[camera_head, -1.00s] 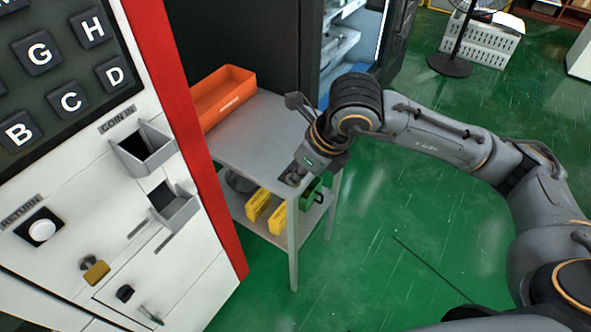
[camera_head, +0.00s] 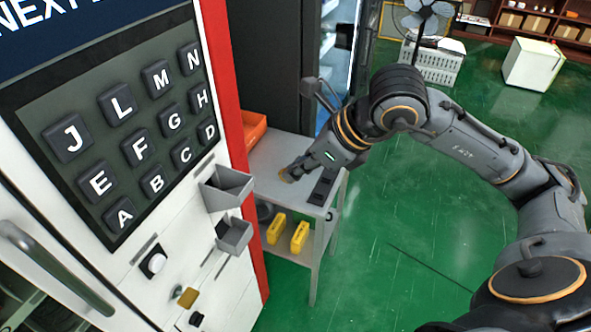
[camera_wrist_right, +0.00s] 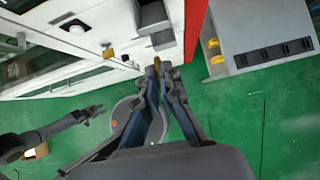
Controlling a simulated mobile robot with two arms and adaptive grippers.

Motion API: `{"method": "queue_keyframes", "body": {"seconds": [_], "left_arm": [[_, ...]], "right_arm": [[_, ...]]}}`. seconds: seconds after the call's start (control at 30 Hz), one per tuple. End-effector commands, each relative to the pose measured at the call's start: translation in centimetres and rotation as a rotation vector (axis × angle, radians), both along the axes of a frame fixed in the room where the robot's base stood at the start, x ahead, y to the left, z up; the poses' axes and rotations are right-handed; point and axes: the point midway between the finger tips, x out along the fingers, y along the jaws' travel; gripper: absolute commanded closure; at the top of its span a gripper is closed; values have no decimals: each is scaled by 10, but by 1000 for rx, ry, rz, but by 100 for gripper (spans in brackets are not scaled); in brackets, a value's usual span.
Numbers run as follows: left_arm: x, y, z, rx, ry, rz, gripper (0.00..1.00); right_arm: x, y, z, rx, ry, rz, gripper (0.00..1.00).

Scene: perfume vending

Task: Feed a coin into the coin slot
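The white vending machine with a red edge fills the left of the head view. Its upper grey coin box (camera_head: 228,188) and lower grey box (camera_head: 235,234) stick out from the front. My right gripper (camera_head: 290,173) is right of the upper box, apart from it in the picture. In the right wrist view, its fingers (camera_wrist_right: 157,72) are closed together with a gold coin (camera_wrist_right: 156,66) at the tips. A grey box (camera_wrist_right: 152,16) on the machine shows beyond the fingertips. My left gripper (camera_wrist_right: 93,110) is small at the left of the wrist view, its finger state unclear.
A grey side table (camera_head: 268,165) stands right of the machine, with an orange bin (camera_head: 254,128) above and yellow items (camera_head: 288,235) on its lower shelf. A fan (camera_head: 424,22) stands at the back. Green floor is open on the right.

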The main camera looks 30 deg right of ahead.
Motion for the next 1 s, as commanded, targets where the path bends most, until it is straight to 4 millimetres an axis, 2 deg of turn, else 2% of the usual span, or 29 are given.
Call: {"method": "queue_keyframes", "body": {"seconds": [0.17, 0.53, 1.0], "left_arm": [[3, -3, 11, -4, -5, 0, 60], [3, 13, 21, 15, -5, 4, 60], [2, 9, 29, 11, -4, 5, 60]], "right_arm": [[13, 12, -3, 1, 1, 3, 100], [41, 34, -15, 2, 0, 1, 100], [76, 61, -30, 0, 0, 1, 100]]}}
